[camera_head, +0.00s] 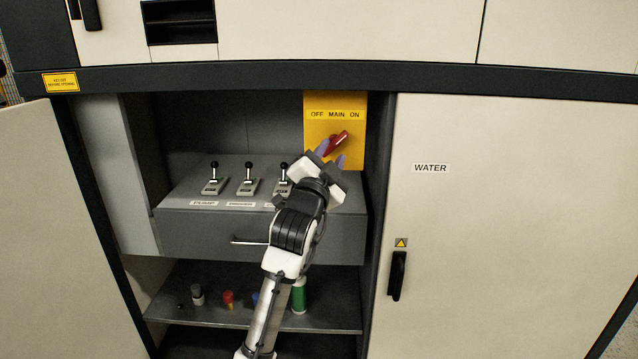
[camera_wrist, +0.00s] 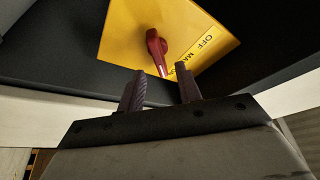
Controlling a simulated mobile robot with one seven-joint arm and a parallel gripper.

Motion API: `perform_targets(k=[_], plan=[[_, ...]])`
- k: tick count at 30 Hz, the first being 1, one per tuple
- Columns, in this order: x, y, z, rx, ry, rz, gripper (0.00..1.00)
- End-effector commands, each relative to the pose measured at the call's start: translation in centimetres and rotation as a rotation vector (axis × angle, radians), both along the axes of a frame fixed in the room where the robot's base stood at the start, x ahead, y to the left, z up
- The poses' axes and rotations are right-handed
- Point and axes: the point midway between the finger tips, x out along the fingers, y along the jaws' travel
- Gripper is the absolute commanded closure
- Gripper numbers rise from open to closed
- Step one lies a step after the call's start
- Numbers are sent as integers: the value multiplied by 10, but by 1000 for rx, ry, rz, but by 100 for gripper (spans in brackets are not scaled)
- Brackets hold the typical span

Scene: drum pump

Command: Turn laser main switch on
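The main switch is a red rotary handle (camera_head: 337,142) on a yellow panel (camera_head: 350,110) labelled "OFF MAIN ON", at the right inside the open cabinet. In the head view the handle slants up to the right. In the wrist view the red handle (camera_wrist: 156,50) lies ahead of my fingers, its end close to the gap between them. My gripper (camera_head: 332,155) is in front of the panel's lower part. Its two purple fingers (camera_wrist: 160,88) are apart with nothing between them. I cannot tell whether a finger touches the handle.
A grey control box (camera_head: 185,225) with several black-knobbed levers stands left of my arm. A shelf (camera_head: 335,320) below holds small bottles. A closed "WATER" door (camera_head: 500,220) is at the right, and an open door (camera_head: 30,230) is at the left.

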Motion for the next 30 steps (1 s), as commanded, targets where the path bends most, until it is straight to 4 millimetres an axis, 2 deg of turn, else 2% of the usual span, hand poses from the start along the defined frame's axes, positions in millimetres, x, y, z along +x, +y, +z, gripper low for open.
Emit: perform_targets(k=[1, 6, 12, 18, 27, 30], plan=[[-12, 6, -8, -2, -2, 2, 65], [-48, 19, -18, -2, 0, 2, 65], [-78, 29, -25, -1, -1, 2, 65], [-90, 34, -27, -1, 1, 0, 65], [-91, 34, -27, -1, 1, 0, 65], [-94, 42, -19, -21, -24, 16, 65]])
